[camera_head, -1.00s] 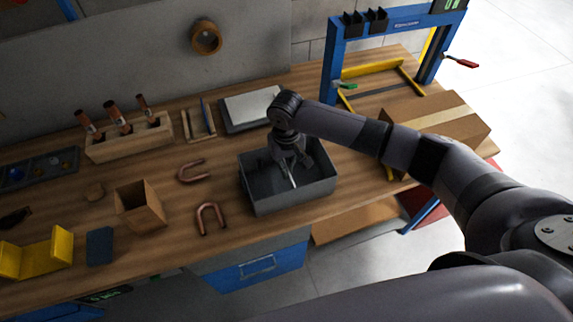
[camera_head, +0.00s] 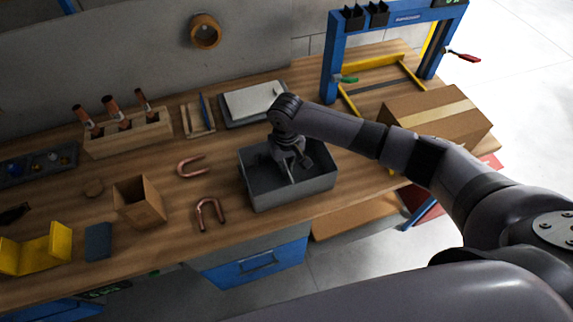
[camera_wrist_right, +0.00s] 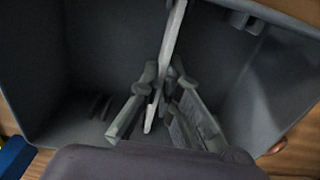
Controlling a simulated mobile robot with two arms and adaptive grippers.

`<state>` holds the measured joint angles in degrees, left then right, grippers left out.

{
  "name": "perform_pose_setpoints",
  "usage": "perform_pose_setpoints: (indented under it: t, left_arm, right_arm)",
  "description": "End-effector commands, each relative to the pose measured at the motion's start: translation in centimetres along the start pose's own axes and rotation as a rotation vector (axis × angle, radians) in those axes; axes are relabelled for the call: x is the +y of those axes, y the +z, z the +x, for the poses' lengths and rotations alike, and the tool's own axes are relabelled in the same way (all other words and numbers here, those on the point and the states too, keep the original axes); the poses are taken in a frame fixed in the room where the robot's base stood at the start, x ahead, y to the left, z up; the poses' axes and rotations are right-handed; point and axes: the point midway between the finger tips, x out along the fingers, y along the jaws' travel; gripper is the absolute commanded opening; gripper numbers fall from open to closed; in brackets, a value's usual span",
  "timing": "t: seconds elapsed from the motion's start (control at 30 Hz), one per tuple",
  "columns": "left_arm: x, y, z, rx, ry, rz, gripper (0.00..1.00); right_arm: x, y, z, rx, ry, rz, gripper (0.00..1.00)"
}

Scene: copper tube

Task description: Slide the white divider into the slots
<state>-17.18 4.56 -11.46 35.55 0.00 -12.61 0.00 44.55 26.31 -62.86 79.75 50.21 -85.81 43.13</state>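The white divider (camera_wrist_right: 170,45) shows in the right wrist view as a thin pale strip, seen nearly edge-on. In the head view it is a small pale sliver (camera_head: 291,174). My right gripper (camera_wrist_right: 164,80) points down into the grey box (camera_head: 262,197), with one finger on each side of the divider. The fingers look shut on it, though the contact is partly dark. Small dark slot pieces (camera_wrist_right: 245,21) show on the box's inner wall, with others (camera_wrist_right: 99,106) on the left. The divider's lower edge is hidden. My left gripper is not in view.
On the wooden bench, copper U-bends (camera_head: 210,212) lie left of the box, near a small wooden box (camera_head: 139,203). A grey tray with a pale slab (camera_head: 255,99) lies behind. A cardboard carton (camera_head: 435,118) and a blue frame (camera_head: 332,62) stand to the right.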

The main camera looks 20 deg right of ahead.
Motion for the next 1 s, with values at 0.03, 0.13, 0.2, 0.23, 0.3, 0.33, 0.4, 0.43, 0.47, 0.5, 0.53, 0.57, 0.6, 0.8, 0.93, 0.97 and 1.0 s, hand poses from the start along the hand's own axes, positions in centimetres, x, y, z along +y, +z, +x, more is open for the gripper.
perform_pose_setpoints:
  t: [0.03, 0.13, 0.2, 0.23, 0.3, 0.33, 0.4, 0.43, 0.47, 0.5, 0.53, 0.57, 0.6, 0.8, 0.93, 0.97, 1.0]
  left_arm:
    - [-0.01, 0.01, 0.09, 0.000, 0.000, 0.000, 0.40]
    - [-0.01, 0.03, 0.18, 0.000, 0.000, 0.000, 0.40]
    - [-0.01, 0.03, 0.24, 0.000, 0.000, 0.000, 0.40]
    - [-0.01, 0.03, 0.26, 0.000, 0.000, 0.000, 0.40]
    - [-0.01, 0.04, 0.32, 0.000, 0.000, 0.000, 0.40]
    - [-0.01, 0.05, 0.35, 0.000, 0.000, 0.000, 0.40]
    - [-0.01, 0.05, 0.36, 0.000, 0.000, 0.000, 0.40]
    - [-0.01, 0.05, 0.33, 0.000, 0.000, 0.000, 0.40]
    - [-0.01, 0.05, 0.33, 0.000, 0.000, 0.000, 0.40]
    - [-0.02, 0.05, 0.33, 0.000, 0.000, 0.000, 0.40]
    - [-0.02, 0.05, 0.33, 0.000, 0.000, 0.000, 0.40]
    - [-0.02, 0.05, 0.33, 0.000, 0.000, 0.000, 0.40]
    - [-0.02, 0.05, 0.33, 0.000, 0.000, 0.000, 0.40]
    - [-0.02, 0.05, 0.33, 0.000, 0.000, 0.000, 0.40]
    - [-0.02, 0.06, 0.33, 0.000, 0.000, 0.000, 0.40]
    - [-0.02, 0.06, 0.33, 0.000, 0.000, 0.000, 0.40]
    - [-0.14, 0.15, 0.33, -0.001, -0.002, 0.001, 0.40]
  right_arm:
    - [-0.02, 0.01, 0.18, 0.000, 0.000, 0.000, 0.00]
    - [-0.02, 0.01, 0.43, 0.000, 0.000, 0.000, 0.00]
    - [-0.02, 0.01, 0.60, -0.001, 0.000, 0.000, 0.00]
    - [-0.03, 0.01, 0.67, -0.001, 0.000, 0.000, 0.00]
    - [-0.03, 0.02, 0.84, -0.001, 0.000, 0.000, 0.00]
    - [-0.03, 0.01, 0.91, -0.001, -0.001, 0.000, 0.00]
    - [-0.02, 0.00, 0.98, 0.000, 0.000, 0.000, 0.05]
    - [-0.02, -0.01, 0.93, 0.000, 0.000, 0.000, 0.07]
    - [-0.02, -0.01, 0.93, 0.000, 0.000, 0.000, 0.09]
    - [-0.01, 0.00, 0.93, 0.000, 0.000, 0.000, 0.12]
    - [-0.01, -0.01, 0.93, 0.000, 0.000, 0.000, 0.14]
    - [-0.01, -0.01, 0.93, 0.000, 0.000, 0.000, 0.16]
    - [-0.01, 0.00, 0.93, 0.000, 0.000, 0.000, 0.18]
    - [0.01, -0.01, 0.93, 0.000, 0.000, 0.000, 0.28]
    - [0.01, -0.01, 0.93, 0.000, 0.000, 0.000, 0.28]
    - [0.02, -0.01, 0.93, 0.000, 0.000, 0.000, 0.28]
    - [0.02, 0.00, 0.93, 0.000, 0.000, 0.000, 0.28]
